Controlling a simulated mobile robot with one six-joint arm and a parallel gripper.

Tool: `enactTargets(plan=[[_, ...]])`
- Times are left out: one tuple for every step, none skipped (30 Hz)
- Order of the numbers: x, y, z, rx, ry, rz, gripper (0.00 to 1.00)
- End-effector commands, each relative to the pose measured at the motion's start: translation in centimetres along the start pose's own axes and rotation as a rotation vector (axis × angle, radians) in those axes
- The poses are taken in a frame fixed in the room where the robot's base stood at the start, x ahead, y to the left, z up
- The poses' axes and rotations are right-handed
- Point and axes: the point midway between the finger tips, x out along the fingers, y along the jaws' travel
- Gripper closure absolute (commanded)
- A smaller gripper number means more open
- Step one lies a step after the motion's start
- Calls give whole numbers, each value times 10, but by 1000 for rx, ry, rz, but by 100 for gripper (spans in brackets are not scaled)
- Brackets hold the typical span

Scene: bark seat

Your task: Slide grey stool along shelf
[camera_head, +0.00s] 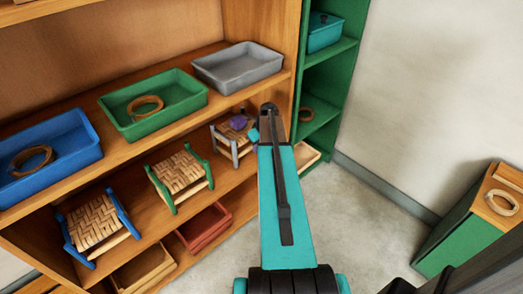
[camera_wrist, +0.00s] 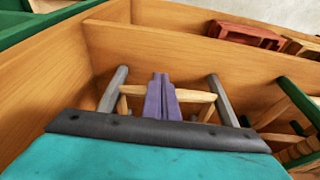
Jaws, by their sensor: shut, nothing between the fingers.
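The grey stool (camera_head: 236,141), with grey posts, pale rungs and a woven seat, stands at the right end of the middle shelf (camera_head: 150,232). In the wrist view the stool's grey posts (camera_wrist: 222,100) stand either side of my gripper (camera_wrist: 161,80). Its purple fingers are shut together, empty, in front of a pale rung; I cannot tell whether they touch it. In the head view my arm hides most of the gripper and the stool's right side.
The green stool (camera_head: 180,175) and blue stool (camera_head: 97,222) stand to the left on the same shelf. Blue (camera_head: 50,155), green (camera_head: 153,104) and grey (camera_head: 238,67) trays sit above. A red crate (camera_head: 204,229) is below. Open floor lies right of the shelf.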

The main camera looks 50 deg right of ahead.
Motion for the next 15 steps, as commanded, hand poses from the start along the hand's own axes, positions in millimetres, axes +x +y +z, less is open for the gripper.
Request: enactTargets(plan=[[2, 1, -9, -2, 2, 0, 100], [3, 1, -13, -2, 2, 0, 100], [5, 1, -18, -3, 2, -1, 100], [6, 1, -21, -3, 2, 0, 100], [7, 1, -24, -2, 2, 0, 100], [8, 1, -29, -2, 2, 0, 100], [9, 1, -32, -1, 2, 0, 100], [10, 1, -35, -1, 2, 0, 100], [12, 1, -40, -1, 2, 0, 100], [12, 1, -43, -2, 2, 0, 100], [14, 1, -47, -2, 2, 0, 100], [15, 1, -51, -3, 2, 0, 100], [16, 1, -54, -2, 2, 0, 100], [17, 1, -58, -2, 2, 0, 100], [18, 1, -62, -1, 2, 0, 100]])
